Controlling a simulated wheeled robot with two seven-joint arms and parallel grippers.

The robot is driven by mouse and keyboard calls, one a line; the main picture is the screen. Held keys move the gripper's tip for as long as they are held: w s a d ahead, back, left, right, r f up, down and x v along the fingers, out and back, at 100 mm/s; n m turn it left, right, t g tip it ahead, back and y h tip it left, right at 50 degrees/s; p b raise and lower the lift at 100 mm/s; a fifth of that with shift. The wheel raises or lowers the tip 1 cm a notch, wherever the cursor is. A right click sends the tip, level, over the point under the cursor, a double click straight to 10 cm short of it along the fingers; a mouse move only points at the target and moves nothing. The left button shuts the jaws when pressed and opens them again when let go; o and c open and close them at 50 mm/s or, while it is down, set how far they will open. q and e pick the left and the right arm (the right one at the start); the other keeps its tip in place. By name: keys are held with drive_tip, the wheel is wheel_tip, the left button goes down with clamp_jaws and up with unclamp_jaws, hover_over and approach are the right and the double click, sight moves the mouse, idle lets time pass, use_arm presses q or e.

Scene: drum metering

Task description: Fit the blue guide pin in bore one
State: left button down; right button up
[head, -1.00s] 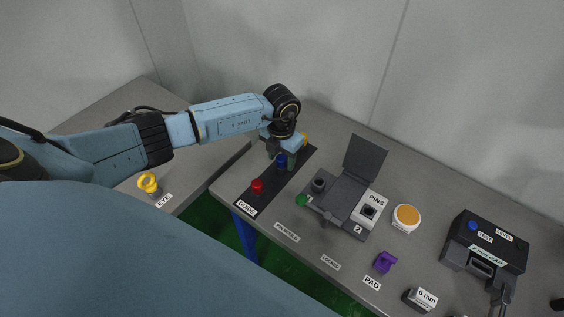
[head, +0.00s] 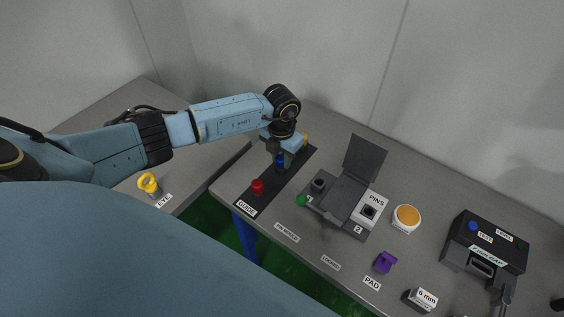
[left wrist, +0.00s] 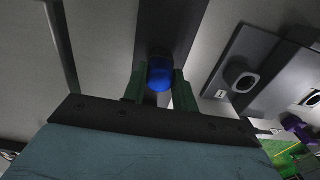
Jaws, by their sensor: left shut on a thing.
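The blue guide pin (head: 280,161) stands on the dark GUIDE strip (head: 270,187), behind the red pin (head: 257,187). My left gripper (head: 279,158) is over it from above, with a finger on either side. In the left wrist view the blue pin's round head (left wrist: 160,74) sits between the two green fingers (left wrist: 160,88), which are shut on it. Bore one (head: 319,184) is the dark round socket at the left of the grey fixture; it also shows in the left wrist view beside the label 1 (left wrist: 242,82). My right gripper is out of view.
The fixture has a raised lid (head: 364,158), a green-knobbed lever (head: 302,200) and a second bore (head: 368,211) by the PINS label. An orange-topped round item (head: 407,216), a purple part (head: 384,262) and a dark gauge box (head: 486,242) stand to the right.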

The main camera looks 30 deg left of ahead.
sight(282, 158)
use_arm(q)
drive_tip(key=shift+r+p, duration=2.45)
drive_tip(key=shift+r, duration=0.6)
wheel_tip(282, 158, up, 4)
drive_tip(key=p, duration=0.3)
